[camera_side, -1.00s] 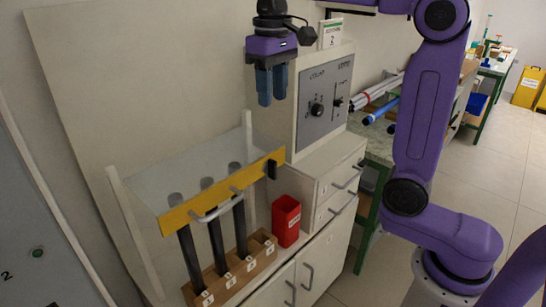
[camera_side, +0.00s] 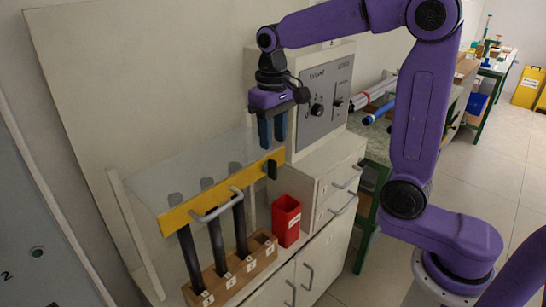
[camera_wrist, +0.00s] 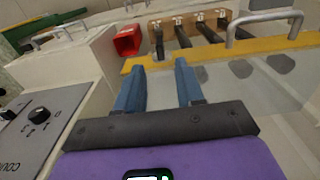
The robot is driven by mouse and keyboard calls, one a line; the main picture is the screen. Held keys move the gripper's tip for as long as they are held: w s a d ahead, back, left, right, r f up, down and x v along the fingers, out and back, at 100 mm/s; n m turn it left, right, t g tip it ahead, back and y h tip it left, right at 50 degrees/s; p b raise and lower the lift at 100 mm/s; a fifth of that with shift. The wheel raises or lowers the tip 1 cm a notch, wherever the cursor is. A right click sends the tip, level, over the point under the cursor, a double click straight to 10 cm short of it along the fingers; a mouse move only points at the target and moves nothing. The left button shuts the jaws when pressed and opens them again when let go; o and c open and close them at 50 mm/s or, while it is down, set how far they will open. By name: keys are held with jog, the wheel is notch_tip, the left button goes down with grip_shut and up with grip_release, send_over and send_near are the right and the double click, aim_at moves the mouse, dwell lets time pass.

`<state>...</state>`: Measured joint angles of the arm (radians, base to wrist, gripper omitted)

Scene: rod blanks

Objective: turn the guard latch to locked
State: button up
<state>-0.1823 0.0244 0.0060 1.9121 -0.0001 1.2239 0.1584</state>
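The guard is a clear panel with a yellow front bar (camera_side: 225,190) and a grey handle (camera_side: 216,206). The guard latch (camera_side: 271,169) is a small dark piece at the bar's right end and looks upright. I cannot clearly make it out in the wrist view. My gripper (camera_side: 273,143) hangs just above that end of the bar, fingers pointing down, apart from the latch. In the wrist view my gripper (camera_wrist: 160,66) has its two blue fingers spread with nothing between them. The yellow bar (camera_wrist: 225,48) passes just beyond the fingertips.
Several dark rods stand behind the guard in a numbered wooden block (camera_side: 236,274). A control box with a grey dial panel (camera_side: 323,100) stands behind and right of my gripper. Drawers (camera_side: 330,185) lie below it.

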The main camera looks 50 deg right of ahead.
aim_at(273, 161)
jog(key=shift+f, duration=3.15)
grip_shut()
